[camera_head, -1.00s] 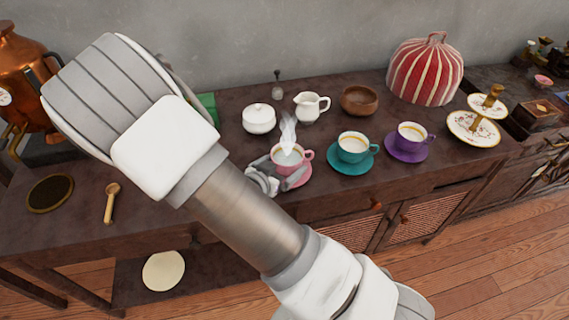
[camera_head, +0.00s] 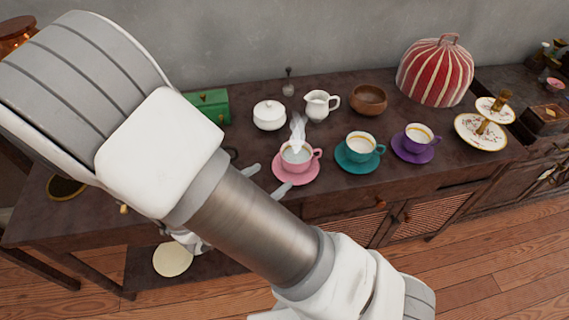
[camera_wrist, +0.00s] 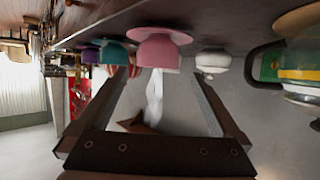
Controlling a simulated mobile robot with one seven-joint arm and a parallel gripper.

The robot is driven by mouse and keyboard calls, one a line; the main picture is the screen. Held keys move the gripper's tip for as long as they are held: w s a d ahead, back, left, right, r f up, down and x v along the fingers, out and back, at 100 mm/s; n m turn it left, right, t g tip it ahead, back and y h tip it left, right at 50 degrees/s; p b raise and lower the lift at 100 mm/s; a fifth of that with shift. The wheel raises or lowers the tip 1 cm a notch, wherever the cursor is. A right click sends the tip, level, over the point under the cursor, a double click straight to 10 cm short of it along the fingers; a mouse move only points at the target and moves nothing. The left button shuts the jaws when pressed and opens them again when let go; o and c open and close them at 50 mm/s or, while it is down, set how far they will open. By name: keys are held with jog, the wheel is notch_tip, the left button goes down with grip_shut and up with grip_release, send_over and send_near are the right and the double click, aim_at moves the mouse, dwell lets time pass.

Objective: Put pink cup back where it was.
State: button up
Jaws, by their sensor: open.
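The pink cup (camera_head: 297,158) stands upright on its pink saucer (camera_head: 287,176) on the dark sideboard, with white steam above it. Its handle points right. The cup also shows upside down in the wrist view (camera_wrist: 157,54), with the saucer (camera_wrist: 165,33) against it. My gripper (camera_head: 267,180) is open and empty. Its two fingertips show just left of the cup and saucer, pointing toward them, and its body is hidden behind my arm. In the wrist view my gripper's (camera_wrist: 158,84) fingers are spread wide with nothing between them but the background and steam.
A teal cup (camera_head: 360,146) and a purple cup (camera_head: 418,137) stand on saucers to the right. Behind are a white sugar bowl (camera_head: 269,116), a white creamer (camera_head: 320,105), a wooden bowl (camera_head: 369,98) and a green box (camera_head: 208,104). A striped cosy (camera_head: 436,73) stands back right.

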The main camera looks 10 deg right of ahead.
jog(key=w+a+r+n+g+y, duration=0.1)
jog(key=w+a+r+n+y, duration=0.1)
jog(key=a+r+y, duration=0.35)
jog(key=w+a+r+n+y, duration=0.2)
jog(key=r+n+y, duration=0.1)
jog(key=r+y, duration=0.55)
jog(key=s+d+r+n+g+h, duration=0.1)
jog(key=s+d+r, duration=0.3)
jog(key=s+d, duration=0.4)
jog(key=s+d+r+n+g+h, duration=0.1)
jog(key=s+d+r+n+h, duration=0.2)
jog(key=s+d+r, duration=0.2)
jog(key=s+d, duration=0.3)
jog(key=shift+s+d+r+g+h, duration=0.25)
jog(key=shift+s+g+h, duration=0.05)
jog(key=shift+s+g, duration=0.1)
notch_tip(320, 180, up, 10)
jog(key=p, duration=0.9)
jog(key=shift+p, duration=0.4)
